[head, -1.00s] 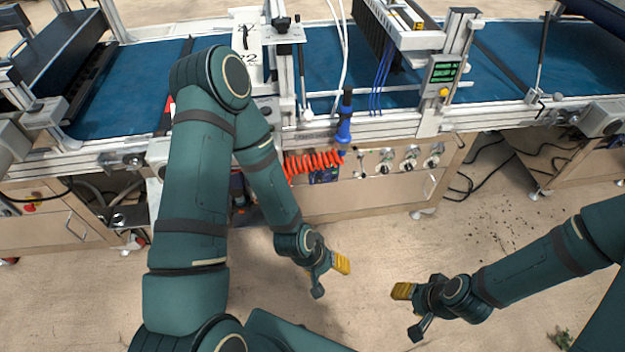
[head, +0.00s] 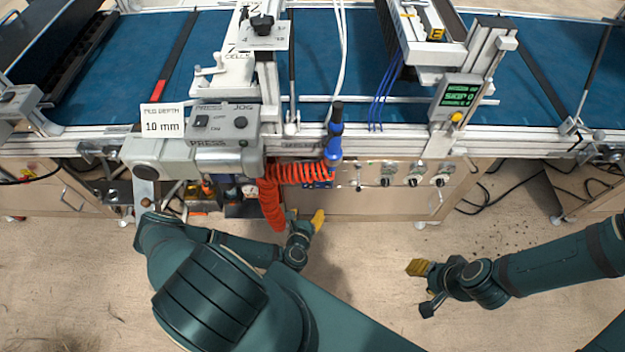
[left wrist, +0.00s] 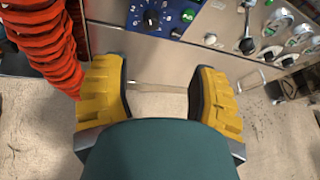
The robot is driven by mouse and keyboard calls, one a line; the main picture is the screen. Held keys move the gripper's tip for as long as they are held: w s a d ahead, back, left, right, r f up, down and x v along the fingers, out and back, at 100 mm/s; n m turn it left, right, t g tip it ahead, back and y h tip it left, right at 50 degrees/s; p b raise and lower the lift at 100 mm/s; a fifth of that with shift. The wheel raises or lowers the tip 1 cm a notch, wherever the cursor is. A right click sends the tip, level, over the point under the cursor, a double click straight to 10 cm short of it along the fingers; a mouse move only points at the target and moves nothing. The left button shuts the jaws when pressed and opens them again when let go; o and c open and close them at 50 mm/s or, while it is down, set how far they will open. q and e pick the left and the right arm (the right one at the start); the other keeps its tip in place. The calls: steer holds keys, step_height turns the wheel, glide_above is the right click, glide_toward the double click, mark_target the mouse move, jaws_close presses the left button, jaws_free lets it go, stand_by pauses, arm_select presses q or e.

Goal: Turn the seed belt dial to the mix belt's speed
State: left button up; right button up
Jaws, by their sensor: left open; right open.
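A blue panel with a black dial (left wrist: 151,18) and white numbers shows at the top of the left wrist view, and part of the blue panel (head: 318,180) shows in the head view. To its right is a row of knobs (head: 412,180), which also shows in the left wrist view (left wrist: 247,45). No label tells me which is the seed belt dial or the mix belt dial. My left gripper (head: 308,222) is open and empty, below and in front of the panel; its yellow fingers (left wrist: 163,92) are apart. My right gripper (head: 422,288) is open and empty above the floor, lower right.
A red coiled hose (head: 270,205) hangs just left of the blue panel. A grey press box (head: 190,155) juts out at the left, under a "10 mm" sign (head: 163,121). A green-lit display (head: 458,92) stands above the knobs. Floor at the right is mostly clear.

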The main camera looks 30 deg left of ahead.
mark_target(311, 187)
arm_select(q)
steer(key=shift+n+y, duration=0.3)
steer(key=shift+n, duration=0.3)
steer(key=b+x, duration=0.1)
steer(key=x, duration=0.8)
steer(key=a+b+x, duration=0.1)
steer(key=x, duration=0.4)
steer(key=shift+s+b, duration=0.1)
steer(key=shift+b, duration=0.2)
jaws_close()
